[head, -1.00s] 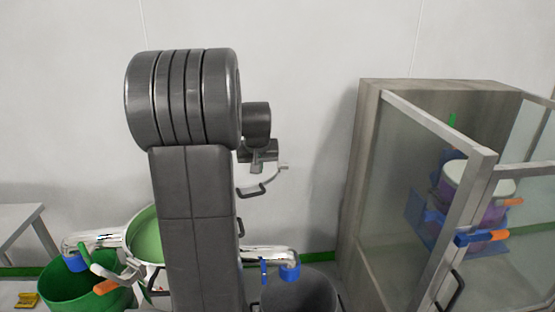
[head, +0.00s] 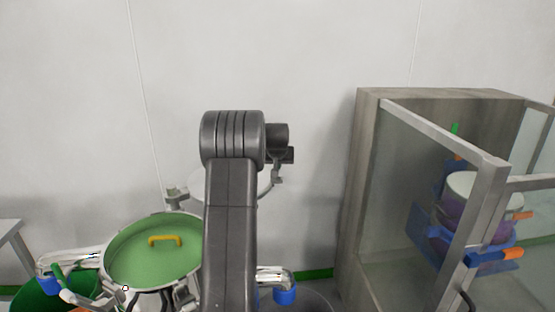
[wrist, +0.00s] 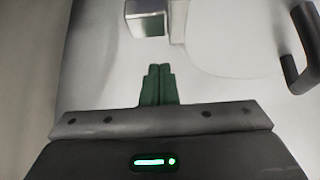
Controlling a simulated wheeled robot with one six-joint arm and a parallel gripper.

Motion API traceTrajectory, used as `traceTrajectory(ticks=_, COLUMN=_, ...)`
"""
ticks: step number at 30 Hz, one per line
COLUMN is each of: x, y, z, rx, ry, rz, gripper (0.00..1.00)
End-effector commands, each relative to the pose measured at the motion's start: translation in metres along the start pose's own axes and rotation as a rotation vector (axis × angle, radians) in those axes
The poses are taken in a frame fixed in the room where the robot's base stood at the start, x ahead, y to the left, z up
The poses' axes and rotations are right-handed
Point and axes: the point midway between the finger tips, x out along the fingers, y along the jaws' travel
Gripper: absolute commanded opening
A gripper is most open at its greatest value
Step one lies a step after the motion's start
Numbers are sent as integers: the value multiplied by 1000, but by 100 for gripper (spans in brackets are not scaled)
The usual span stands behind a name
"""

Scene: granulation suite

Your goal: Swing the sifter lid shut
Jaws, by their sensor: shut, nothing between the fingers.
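The sifter (head: 128,268) is a round metal-rimmed body with a green screen and a yellow handle, at the lower left of the head view. In the wrist view the lid (wrist: 235,45) shows as a pale rounded panel with a dark handle (wrist: 304,48) at the right edge. My gripper (wrist: 159,68) is shut and empty, its green fingertips in front of the lid's left part. Contact with the lid cannot be told. In the head view my arm hides the fingers.
A cabinet (head: 365,190) with glass doors stands at the right, a purple container (head: 455,215) inside it. A green bin (head: 40,297) and a grey bin (head: 305,304) flank the sifter below its metal spouts. A table (head: 10,235) is at the far left. A white wall is behind.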

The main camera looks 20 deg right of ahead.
Motion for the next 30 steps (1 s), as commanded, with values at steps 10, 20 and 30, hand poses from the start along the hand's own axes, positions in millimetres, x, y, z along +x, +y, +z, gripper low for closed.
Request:
traceTrajectory(ticks=10, x=-7, y=0, z=24, rx=0, ry=0, rz=0, gripper=0)
traceTrajectory(ticks=20, x=-12, y=0, z=32, rx=0, ry=0, rz=0, gripper=0)
traceTrajectory(ticks=30, x=-14, y=1, z=35, rx=7, ry=1, rz=6, gripper=0)
